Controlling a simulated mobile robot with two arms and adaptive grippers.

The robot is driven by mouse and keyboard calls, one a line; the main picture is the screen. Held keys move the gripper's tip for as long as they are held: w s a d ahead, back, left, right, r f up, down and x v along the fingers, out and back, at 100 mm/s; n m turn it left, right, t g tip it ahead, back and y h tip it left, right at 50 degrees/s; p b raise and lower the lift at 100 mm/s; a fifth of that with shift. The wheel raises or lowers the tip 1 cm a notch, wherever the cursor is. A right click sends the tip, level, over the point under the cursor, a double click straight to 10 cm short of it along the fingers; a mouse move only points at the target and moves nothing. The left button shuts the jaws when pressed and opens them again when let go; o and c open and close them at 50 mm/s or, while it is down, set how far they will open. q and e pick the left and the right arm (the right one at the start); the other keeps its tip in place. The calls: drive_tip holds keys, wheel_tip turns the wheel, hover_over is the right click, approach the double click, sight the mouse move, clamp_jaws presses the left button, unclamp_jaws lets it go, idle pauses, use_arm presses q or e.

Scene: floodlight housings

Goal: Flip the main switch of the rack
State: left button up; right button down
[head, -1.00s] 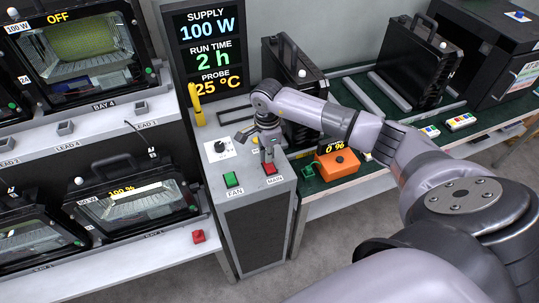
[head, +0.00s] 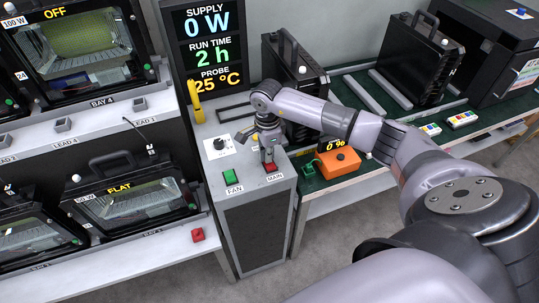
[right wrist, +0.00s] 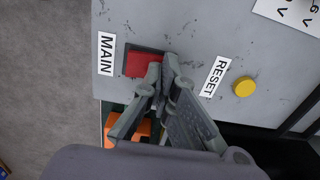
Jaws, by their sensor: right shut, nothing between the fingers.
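The main switch (head: 270,168) is a red rocker above the MAIN label on top of the grey rack column (head: 256,190). In the right wrist view the red rocker (right wrist: 140,64) sits in a dark frame beside the MAIN label. My right gripper (head: 268,162) is shut and empty, with its fingertips at the switch; in the right wrist view the tips (right wrist: 165,68) overlap the rocker's edge. I cannot tell whether they touch it. The display (head: 207,45) on the column reads SUPPLY 0 W, RUN TIME 2 h, PROBE 25 °C. My left gripper is not in view.
A green FAN switch (head: 229,177), a black knob (head: 219,144) and a yellow lever (head: 196,101) are on the column. A yellow RESET button (right wrist: 244,87) is close to my right gripper. An orange box (head: 338,163) stands on the right bench. Floodlights (head: 135,190) fill the left shelves.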

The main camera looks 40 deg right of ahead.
drive_tip(key=shift+r, duration=0.1)
drive_tip(key=shift+r+p, duration=2)
drive_tip(key=shift+r, duration=1.45)
